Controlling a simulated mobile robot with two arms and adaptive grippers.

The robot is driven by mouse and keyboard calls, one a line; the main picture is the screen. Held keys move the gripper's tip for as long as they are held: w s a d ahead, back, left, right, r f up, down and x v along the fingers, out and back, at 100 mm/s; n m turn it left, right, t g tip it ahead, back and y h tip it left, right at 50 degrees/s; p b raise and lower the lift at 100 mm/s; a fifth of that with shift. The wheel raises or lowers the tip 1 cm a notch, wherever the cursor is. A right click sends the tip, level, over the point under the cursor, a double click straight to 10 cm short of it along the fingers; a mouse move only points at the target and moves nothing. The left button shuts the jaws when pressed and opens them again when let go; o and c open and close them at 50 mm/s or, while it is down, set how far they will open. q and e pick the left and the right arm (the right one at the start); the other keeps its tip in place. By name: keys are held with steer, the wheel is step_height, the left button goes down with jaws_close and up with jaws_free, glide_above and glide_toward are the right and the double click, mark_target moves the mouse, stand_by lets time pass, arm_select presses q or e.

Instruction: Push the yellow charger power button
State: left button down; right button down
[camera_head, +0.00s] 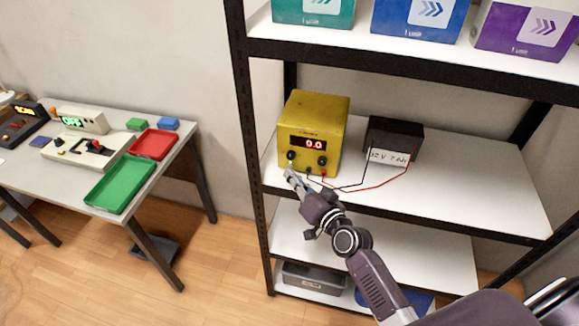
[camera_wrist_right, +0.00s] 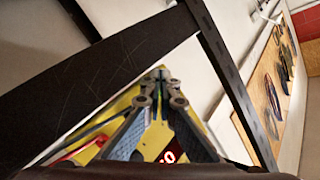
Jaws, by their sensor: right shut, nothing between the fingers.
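The yellow charger (camera_head: 312,118) stands on the middle shelf of the rack, with a lit red display reading 0.0 (camera_head: 309,143) and dark knobs on its front. My right gripper (camera_head: 290,173) is shut and empty, its tips at the lower left of the charger's front. In the right wrist view the shut fingertips (camera_wrist_right: 162,76) lie over the charger's yellow front (camera_wrist_right: 126,100), close to a small green spot. The power button cannot be made out clearly, and I cannot tell whether the tips touch it. My left gripper is not in view.
A black battery (camera_head: 393,140) stands right of the charger, joined by red and black wires. The dark rack post (camera_head: 246,120) is just left of the charger, and a shelf with boxes is above. A table (camera_head: 60,176) with trays stands at left.

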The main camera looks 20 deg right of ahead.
mark_target(288, 190)
steer(key=shift+w+d, duration=0.2)
steer(key=shift+w, duration=0.05)
steer(key=shift+s+a, duration=0.3)
steer(key=shift+s, duration=0.1)
stand_by(0.3)
steer(key=shift+s+a+p, duration=0.3)
steer(key=shift+s+p, duration=0.1)
steer(key=shift+p, duration=0.05)
steer(key=s+a, duration=0.1)
steer(key=s+a+p, duration=0.1)
steer(key=s, duration=0.1)
steer(key=shift+r, duration=0.1)
steer(key=shift+s+a+p, duration=0.35)
steer(key=shift+s+a, duration=0.05)
steer(key=shift+s, duration=0.15)
